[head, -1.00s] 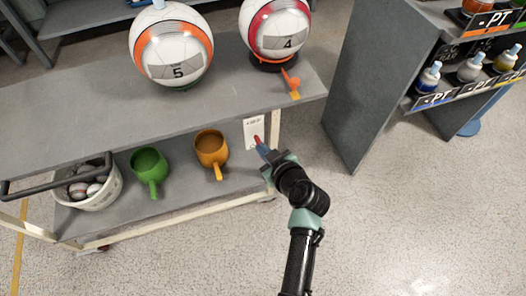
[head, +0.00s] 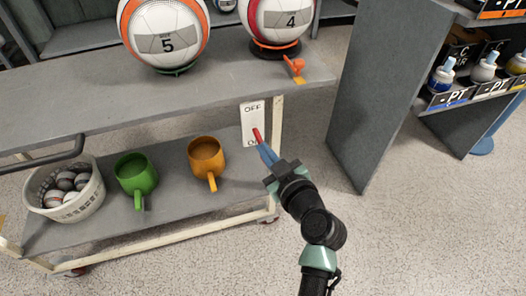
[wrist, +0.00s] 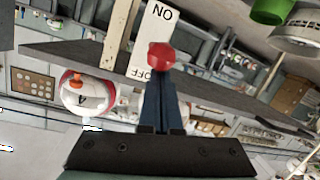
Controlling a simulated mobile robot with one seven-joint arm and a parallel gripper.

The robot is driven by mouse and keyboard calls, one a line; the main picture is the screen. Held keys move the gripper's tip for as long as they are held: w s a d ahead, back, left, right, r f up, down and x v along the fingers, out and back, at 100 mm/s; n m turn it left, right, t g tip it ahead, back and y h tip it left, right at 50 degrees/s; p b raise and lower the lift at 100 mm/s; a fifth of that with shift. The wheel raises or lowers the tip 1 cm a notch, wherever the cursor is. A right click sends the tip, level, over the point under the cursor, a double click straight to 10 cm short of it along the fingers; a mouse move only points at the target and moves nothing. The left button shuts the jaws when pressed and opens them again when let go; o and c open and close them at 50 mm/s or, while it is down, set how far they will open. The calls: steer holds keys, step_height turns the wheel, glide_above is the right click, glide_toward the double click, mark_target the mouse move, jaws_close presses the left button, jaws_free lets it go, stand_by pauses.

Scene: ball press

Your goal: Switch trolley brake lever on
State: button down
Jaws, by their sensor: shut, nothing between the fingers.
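The trolley (head: 80,100) stands at left with a white switch plate (head: 250,111) on its right end. The plate reads OFF at the top and ON at the bottom. The red brake lever (head: 256,134) sticks out in front of the plate. My gripper (head: 265,150) is shut, with its blue fingertips at the lever. In the wrist view, which is upside down, the lever's red knob (wrist: 160,55) is just beyond my closed fingers (wrist: 160,95). I cannot tell whether they touch, nor the lever's exact setting.
Two balls (head: 165,35) (head: 280,22) stand on the trolley top, with an orange piece (head: 295,66) near its corner. A green mug (head: 135,176), an orange mug (head: 205,157) and a basket of balls (head: 60,205) are on the lower shelf. A grey rack (head: 375,95) stands at right; floor between is clear.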

steer(key=shift+s+f+t+y+b, duration=0.1)
steer(key=shift+f+t+y+b, duration=0.45)
steer(key=shift+b, duration=2.4)
steer(key=shift+s+f+t+y+b, duration=0.1)
steer(key=shift+f+t+b, duration=0.55)
steer(key=shift+f+b, duration=1.5)
steer(key=t+b, duration=0.1)
steer(key=b, duration=0.9)
steer(key=shift+f+t+y+b, duration=0.25)
steer(key=shift+t+y+b, duration=0.1)
steer(key=shift+t+b, duration=0.05)
steer(key=shift+w+f+b, duration=0.15)
steer(key=shift+f+b, duration=0.15)
steer(key=shift+b, duration=0.7)
steer(key=shift+r, duration=0.1)
step_height(320, 180, up, 4)
steer(key=a+p, duration=0.1)
steer(key=p, duration=0.2)
steer(key=v, duration=1)
steer(key=shift+a+f+p, duration=0.15)
steer(key=shift+f+p, duration=0.25)
steer(key=shift+p, duration=0.05)
